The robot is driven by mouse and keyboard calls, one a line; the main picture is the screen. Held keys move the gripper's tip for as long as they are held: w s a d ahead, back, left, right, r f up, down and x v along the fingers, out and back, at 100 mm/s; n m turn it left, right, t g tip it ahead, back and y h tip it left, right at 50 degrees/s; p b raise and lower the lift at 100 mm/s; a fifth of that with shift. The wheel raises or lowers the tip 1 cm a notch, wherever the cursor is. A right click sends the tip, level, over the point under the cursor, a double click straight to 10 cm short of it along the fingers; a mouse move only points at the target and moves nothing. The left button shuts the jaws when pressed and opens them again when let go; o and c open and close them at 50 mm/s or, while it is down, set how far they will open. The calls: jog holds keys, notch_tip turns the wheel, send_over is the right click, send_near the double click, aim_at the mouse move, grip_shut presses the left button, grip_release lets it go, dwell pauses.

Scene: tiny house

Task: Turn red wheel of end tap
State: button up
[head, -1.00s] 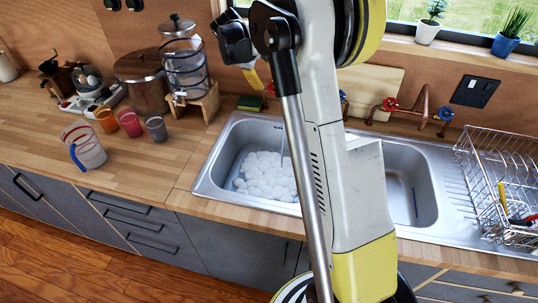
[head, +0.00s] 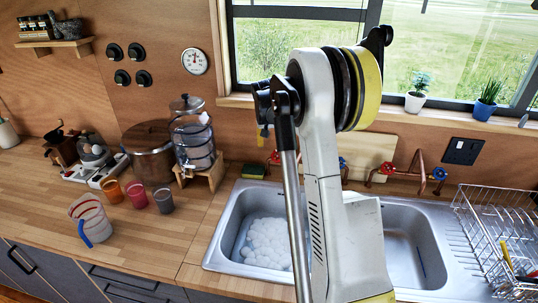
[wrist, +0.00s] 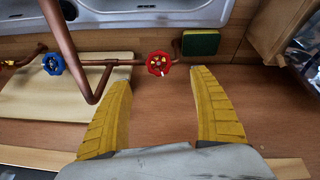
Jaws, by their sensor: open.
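In the wrist view the red wheel (wrist: 158,63) sits on a copper pipe, just ahead of and between my open fingertips. My gripper (wrist: 160,76) has a yellow finger on each side, with nothing between them but the bare wood behind. The same tap has a blue wheel (wrist: 52,64) to the left in that view. In the head view this red wheel (head: 275,157) shows small at the back of the sink beside my arm, which hides much of the tap. A second tap with a red wheel (head: 388,168) stands further right.
A green and yellow sponge (wrist: 201,43) lies close beside the red wheel. A pale board (wrist: 60,95) leans behind the tap. The sink (head: 222,240) holds white foam. A glass dispenser (head: 192,140) stands left, a dish rack (head: 500,235) right.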

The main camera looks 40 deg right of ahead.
aim_at(277, 155)
jog(key=b+x, duration=0.2)
jog(key=x, duration=0.8)
jog(key=shift+d+f, duration=0.2)
jog(key=shift+f, duration=0.05)
jog(key=c, duration=1.2)
